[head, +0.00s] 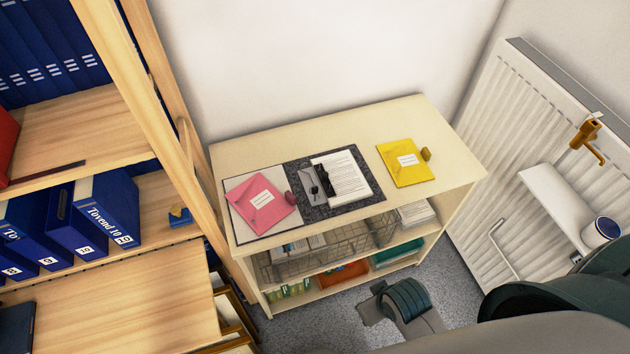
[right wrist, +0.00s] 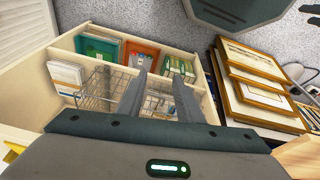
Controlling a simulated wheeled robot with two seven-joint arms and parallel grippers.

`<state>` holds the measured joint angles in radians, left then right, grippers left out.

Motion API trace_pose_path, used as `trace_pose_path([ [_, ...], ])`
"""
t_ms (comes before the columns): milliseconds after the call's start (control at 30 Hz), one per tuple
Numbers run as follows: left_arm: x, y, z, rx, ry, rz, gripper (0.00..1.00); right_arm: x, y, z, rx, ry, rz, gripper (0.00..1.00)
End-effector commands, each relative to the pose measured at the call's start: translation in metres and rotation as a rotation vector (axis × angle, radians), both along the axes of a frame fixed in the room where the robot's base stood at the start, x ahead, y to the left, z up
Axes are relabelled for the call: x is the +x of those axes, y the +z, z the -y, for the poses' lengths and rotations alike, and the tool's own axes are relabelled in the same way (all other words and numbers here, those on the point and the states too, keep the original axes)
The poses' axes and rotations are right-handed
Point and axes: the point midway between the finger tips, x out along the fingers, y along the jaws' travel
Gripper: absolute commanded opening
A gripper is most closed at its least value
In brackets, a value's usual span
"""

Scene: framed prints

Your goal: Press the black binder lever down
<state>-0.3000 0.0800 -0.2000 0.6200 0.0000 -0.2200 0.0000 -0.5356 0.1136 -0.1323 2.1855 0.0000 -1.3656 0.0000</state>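The open binder (head: 374,193) lies on the pale cabinet top, with a speckled dark inside and a stack of printed paper (head: 348,172) on it. Its black lever (head: 325,182) sits at the left edge of the paper by a grey metal plate (head: 308,186). The lever is small here, and I cannot tell its exact angle. My right gripper (head: 372,308) is in front of the cabinet, below and apart from the binder. In the right wrist view its two fingers (right wrist: 158,92) are apart with nothing visible between them. My left gripper is not in view.
A wooden bookcase (head: 160,100) stands left, a radiator (head: 500,130) right. Framed prints (right wrist: 265,92) show in the wrist view.

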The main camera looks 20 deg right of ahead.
Motion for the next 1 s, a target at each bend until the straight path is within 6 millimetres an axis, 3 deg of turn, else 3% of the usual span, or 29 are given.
trace_pose_path([
  [100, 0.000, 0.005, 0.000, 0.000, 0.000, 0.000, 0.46, -0.002, 0.031, 0.001, 0.000, -0.001, 0.012, 0.33],
  [300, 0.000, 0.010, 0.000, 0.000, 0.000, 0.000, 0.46, -0.004, 0.073, -0.001, 0.009, -0.002, 0.028, 0.33],
  [433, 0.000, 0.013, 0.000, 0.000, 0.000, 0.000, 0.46, 0.005, 0.101, -0.011, 0.042, 0.005, 0.045, 0.33],
  [767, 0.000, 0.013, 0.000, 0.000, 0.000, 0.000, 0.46, 0.045, 0.114, -0.047, 0.141, 0.030, 0.050, 0.33],
  [1000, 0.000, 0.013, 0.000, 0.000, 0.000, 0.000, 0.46, 0.086, 0.125, -0.080, 0.219, 0.061, 0.037, 0.33],
])
